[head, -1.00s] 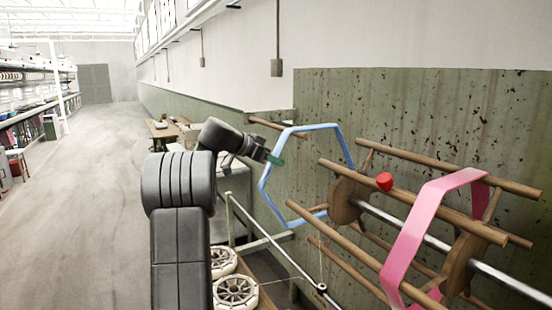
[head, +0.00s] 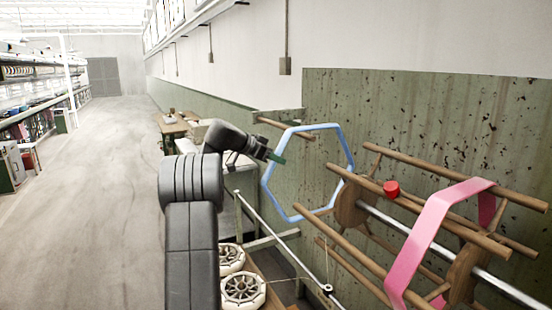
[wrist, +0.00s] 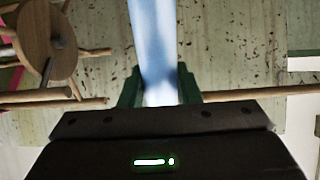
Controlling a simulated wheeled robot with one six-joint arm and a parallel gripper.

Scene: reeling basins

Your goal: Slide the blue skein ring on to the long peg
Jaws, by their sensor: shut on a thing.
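The blue skein ring (head: 347,150) is a large six-sided hoop, held up in the air in the head view. My gripper (head: 277,157) is shut on its left side. In the wrist view the ring (wrist: 153,40) runs upward from between the green fingers of my gripper (wrist: 160,88). A wooden peg (head: 272,123) stands out at the wall behind the ring, probably the long peg. Its right end shows inside the ring's outline. I cannot tell whether it passes through the ring or lies behind it.
A wooden reel (head: 345,203) with a metal shaft stands at the right, close to the ring. It carries a pink band (head: 425,235) and a red knob (head: 391,188). White spoked wheels (head: 243,290) and a rail (head: 262,222) are below. The floor at left is clear.

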